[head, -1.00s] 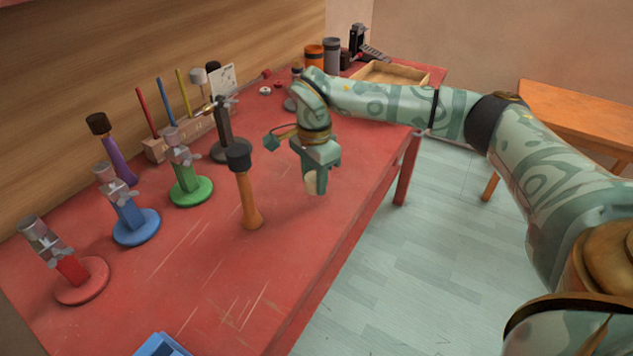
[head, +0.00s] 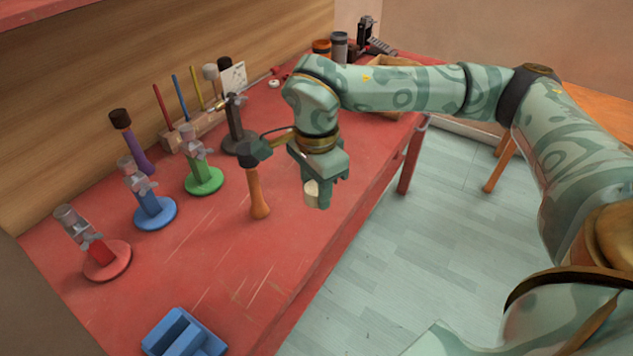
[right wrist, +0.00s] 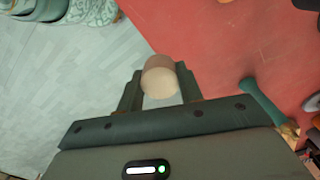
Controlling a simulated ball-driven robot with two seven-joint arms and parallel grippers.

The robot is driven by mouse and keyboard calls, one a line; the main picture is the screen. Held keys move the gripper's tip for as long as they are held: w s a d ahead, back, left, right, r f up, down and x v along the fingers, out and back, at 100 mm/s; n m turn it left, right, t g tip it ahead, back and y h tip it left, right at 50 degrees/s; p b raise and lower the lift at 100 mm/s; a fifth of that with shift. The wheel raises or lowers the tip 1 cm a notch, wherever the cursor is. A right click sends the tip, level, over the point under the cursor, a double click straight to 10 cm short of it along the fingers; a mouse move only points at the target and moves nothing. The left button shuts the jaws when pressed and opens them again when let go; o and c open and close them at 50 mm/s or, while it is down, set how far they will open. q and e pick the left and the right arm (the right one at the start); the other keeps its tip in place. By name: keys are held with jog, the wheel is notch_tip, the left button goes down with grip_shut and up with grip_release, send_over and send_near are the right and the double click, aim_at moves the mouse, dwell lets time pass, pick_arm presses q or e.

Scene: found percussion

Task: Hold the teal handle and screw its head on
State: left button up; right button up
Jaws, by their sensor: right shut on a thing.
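My right gripper (head: 318,190) is shut on a short pale cream cylinder (head: 311,192), which looks like a mallet head. It holds it above the red table near the right edge. In the right wrist view the cylinder (right wrist: 160,78) sits between the two fingers. A teal bar with flared ends (right wrist: 262,100), likely the teal handle, shows at the right of that view, apart from the gripper. Its far end meets something brownish that I cannot make out. I cannot see the teal handle in the head view, where my arm covers part of the table. My left gripper is not in view.
An orange-brown handle with a black head (head: 259,190) stands just left of my gripper. Red (head: 106,262), blue (head: 155,214), green (head: 204,181) and dark grey (head: 238,142) clamp stands line the table's left. A blue block (head: 184,335) lies in front. The front-middle table is clear.

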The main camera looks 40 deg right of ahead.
jog(key=shift+s+a+n, duration=0.35)
jog(key=shift+s+n, duration=0.05)
jog(key=shift+n, duration=0.5)
jog(key=s+a+n, duration=0.4)
jog(key=s+n, duration=0.3)
jog(key=n, duration=0.9)
jog(key=shift+f, duration=0.25)
